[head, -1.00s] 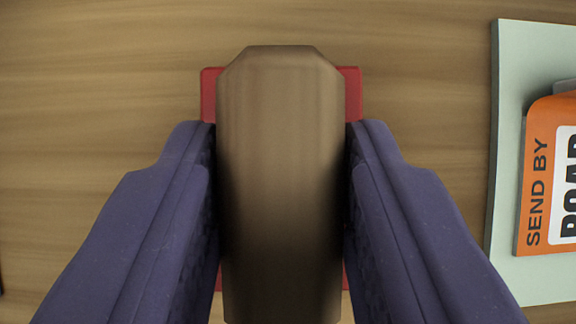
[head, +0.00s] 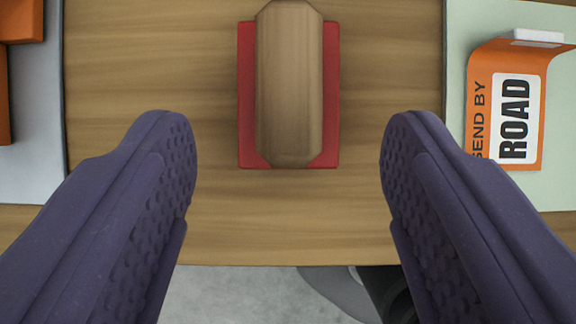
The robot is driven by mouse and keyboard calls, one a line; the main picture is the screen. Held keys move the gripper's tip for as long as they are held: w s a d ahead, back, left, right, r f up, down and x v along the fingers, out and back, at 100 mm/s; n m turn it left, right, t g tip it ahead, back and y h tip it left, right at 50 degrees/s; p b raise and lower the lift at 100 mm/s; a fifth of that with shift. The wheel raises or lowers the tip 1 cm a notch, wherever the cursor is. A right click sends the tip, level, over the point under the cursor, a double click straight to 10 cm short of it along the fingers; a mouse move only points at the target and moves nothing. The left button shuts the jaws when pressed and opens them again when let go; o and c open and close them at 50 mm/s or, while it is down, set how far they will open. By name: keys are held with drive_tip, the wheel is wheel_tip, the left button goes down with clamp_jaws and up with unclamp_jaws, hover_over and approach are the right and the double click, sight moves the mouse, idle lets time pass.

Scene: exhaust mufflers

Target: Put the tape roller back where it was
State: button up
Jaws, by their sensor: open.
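The tape roller shows as a tan, wood-coloured block (head: 290,85) with bevelled ends. It stands on or over a red flat piece (head: 330,110) on the wooden table, in the upper middle of the head view. Whether the red piece is part of the roller or a mark under it, I cannot tell. My gripper (head: 288,135) is open wide, with one purple finger on each side and clear gaps to the block. Nothing is held between the fingers.
A pale green mat (head: 550,185) lies at the right with an orange "SEND BY ROAD" sign (head: 475,110) on it. A grey mat (head: 40,140) with orange pieces (head: 20,22) is at the left. The table's front edge (head: 250,264) runs below, with grey floor beyond.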

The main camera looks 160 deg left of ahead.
drive_tip(key=d+p+v, duration=0.1)
drive_tip(key=p+v, duration=0.1)
drive_tip(key=v, duration=0.3)
drive_tip(key=w+a+r+t+y, duration=0.1)
drive_tip(key=w+a+r+y, duration=0.15)
drive_tip(key=w+r, duration=0.3)
drive_tip(key=w+a+r+t+y, duration=0.1)
drive_tip(key=w+a+r+y, duration=0.1)
drive_tip(key=w+a+r, duration=0.4)
drive_tip(key=w+d+r+n+t+y, duration=0.1)
drive_tip(key=w+d+r, duration=0.15)
drive_tip(key=r, duration=0.75)
drive_tip(key=w+d+r+n+t+y, duration=0.1)
drive_tip(key=w+d+r, duration=0.15)
drive_tip(key=r, duration=0.75)
drive_tip(key=d+r+n+t, duration=0.1)
drive_tip(key=d+r, duration=0.3)
drive_tip(key=r, duration=0.5)
drive_tip(key=d+r+n+t, duration=0.1)
drive_tip(key=d+r, duration=0.3)
drive_tip(key=r, duration=0.5)
drive_tip(key=s+d+r+t+h, duration=0.1)
drive_tip(key=s+d+r+h, duration=0.1)
drive_tip(key=s+d+r, duration=0.3)
drive_tip(key=s+d+r+t+h, duration=0.2)
drive_tip(key=s+d+r, duration=0.2)
drive_tip(key=r, duration=0.8)
drive_tip(key=shift+s+d+r, duration=0.15)
drive_tip(key=shift+s+d, duration=0.2)
drive_tip(key=shift+s, duration=0.4)
